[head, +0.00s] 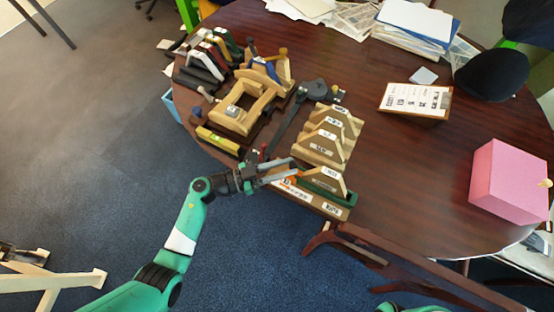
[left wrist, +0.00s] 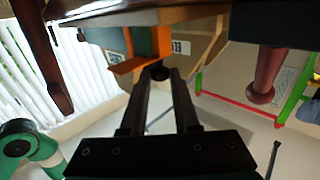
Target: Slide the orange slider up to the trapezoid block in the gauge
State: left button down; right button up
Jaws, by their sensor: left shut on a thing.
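The gauge (head: 312,200) is a long wooden base with white labels and a green part, lying along the table's near edge. A wooden trapezoid block (head: 326,178) with a label stands in it and also shows in the left wrist view (left wrist: 204,42). The orange slider (head: 295,178) is at the gauge's left part, mostly hidden by my gripper; its orange frame (left wrist: 126,66) shows beside the block in the left wrist view. Any gap between them is unclear. My left gripper (head: 292,168) is shut on the slider, fingertips (left wrist: 158,76) at a dark round knob. My right gripper is out of view.
More labelled trapezoid blocks (head: 322,146) stand just behind the gauge. A wooden saddle-like fixture (head: 240,112) and a yellow level (head: 217,141) lie to the left. A clipboard (head: 414,100) and a pink box (head: 509,181) are at right. The table's middle right is clear.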

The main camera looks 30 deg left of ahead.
pick_arm(q)
jog(key=shift+d+r, duration=0.15)
jog(key=shift+d, duration=0.7)
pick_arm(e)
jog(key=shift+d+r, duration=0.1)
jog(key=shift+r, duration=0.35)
pick_arm(q)
jog(key=c, duration=0.7)
grip_release()
jog(key=shift+o, duration=0.2)
